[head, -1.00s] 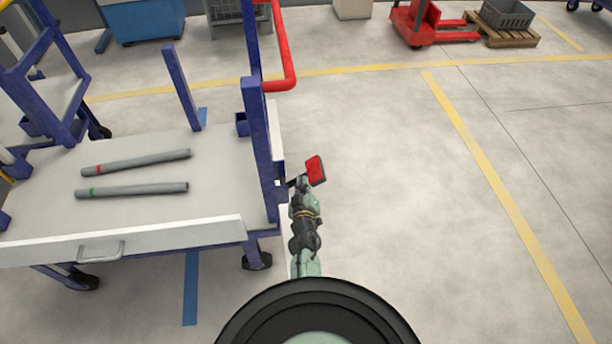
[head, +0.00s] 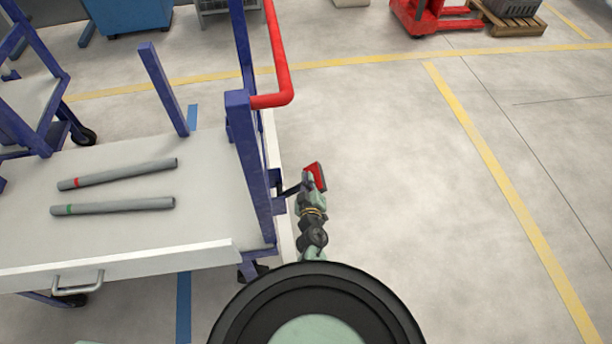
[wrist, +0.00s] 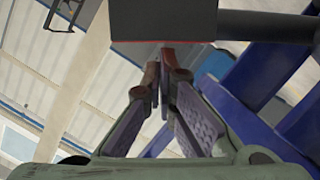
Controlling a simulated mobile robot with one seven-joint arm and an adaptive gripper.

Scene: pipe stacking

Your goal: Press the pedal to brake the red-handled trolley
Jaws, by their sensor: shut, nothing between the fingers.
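The red-handled trolley (head: 120,225) stands on the left with blue posts and a red bent handle (head: 282,70). The red pedal (head: 318,176) sticks out on a dark arm from the trolley's right side, its plate tilted. My gripper (head: 308,180) is at the pedal's near side, small and partly merged with it in the head view. In the wrist view my gripper (wrist: 167,65) is shut and empty, fingertips close to the dark block of the pedal (wrist: 163,20), which has a reddish edge. I cannot tell whether they touch.
Two grey pipes, one with a red band (head: 118,174) and one with a green band (head: 112,206), lie on the trolley deck. A red pallet truck (head: 425,18) stands far back. The floor right of the pedal is clear, with a yellow line (head: 500,185).

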